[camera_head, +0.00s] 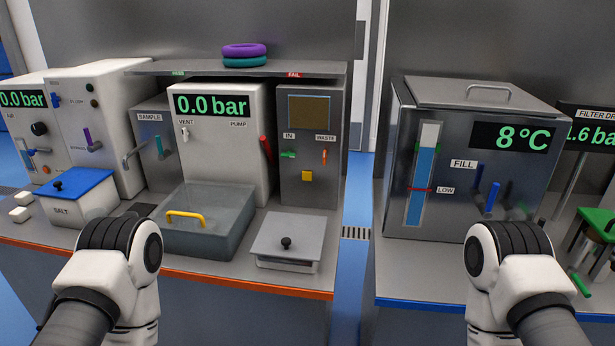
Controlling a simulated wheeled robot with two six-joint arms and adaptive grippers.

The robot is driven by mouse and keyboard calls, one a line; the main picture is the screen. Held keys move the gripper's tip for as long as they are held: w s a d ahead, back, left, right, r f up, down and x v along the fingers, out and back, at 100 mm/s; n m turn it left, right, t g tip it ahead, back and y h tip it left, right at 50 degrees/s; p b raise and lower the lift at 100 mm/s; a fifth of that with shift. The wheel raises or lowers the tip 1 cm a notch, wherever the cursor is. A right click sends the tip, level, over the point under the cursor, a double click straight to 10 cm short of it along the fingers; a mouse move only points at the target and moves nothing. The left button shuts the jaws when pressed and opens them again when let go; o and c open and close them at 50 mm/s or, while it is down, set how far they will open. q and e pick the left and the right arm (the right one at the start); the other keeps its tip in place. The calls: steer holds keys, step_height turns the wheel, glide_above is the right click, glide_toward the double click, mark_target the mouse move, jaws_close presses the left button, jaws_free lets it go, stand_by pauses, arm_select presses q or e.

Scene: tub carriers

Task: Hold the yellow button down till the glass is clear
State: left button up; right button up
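The yellow button (307,175) is a small square on the front of a grey metal unit (325,192) marked IN and WASTE. Above it is the glass (309,111), a square window that looks murky brown. Nothing touches the button.
A floor gap separates the right bench.

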arm_select(q)
jaws_close()
stand_by(1.3)
